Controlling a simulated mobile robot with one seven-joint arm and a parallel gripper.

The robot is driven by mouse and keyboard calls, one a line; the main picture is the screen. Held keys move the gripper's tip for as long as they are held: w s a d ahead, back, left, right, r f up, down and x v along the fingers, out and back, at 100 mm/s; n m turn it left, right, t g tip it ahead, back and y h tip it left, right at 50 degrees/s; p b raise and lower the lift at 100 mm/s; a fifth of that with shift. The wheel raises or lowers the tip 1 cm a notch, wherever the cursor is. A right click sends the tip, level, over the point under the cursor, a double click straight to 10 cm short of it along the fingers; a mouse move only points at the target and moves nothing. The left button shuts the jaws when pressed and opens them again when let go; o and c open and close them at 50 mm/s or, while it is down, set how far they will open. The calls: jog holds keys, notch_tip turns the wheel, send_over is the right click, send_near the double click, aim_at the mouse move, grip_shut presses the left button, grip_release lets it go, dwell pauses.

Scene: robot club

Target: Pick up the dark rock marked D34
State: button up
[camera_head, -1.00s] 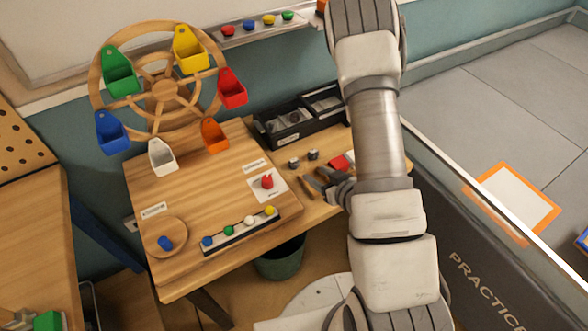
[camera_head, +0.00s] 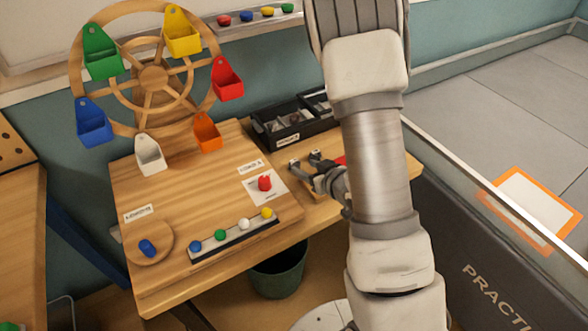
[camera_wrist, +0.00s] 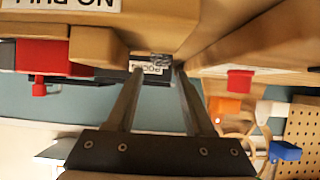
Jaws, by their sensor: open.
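Dark and grey rocks lie in the black tray (camera_head: 282,134) at the back of the wooden table; no D34 mark can be read, so I cannot tell which rock is D34. My gripper (camera_head: 305,159) is open over the table in front of the tray, its fingers pointing toward it. In the wrist view the fingers of my gripper (camera_wrist: 160,74) are apart with no rock held. Beyond their tips show the tray's upside-down "ROCKS" label (camera_wrist: 152,70) and small grey pieces. My arm hides the tray's right part.
A wooden board (camera_head: 185,190) with a red piece (camera_head: 265,183) and a row of coloured balls lies left of my gripper. A wooden wheel with coloured buckets (camera_head: 150,77) stands behind it. A green bin (camera_head: 278,275) is below the table edge. A red block (camera_wrist: 45,60) shows in the wrist view.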

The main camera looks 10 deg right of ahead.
aim_at(296, 165)
jog(key=x, duration=0.4)
jog(key=shift+w+a+f+b, duration=0.2)
jog(key=shift+f+b, duration=0.2)
jog(key=shift+w+a+f, duration=0.1)
jog(key=shift+w+f, duration=0.1)
jog(key=shift+w, duration=0.3)
grip_shut()
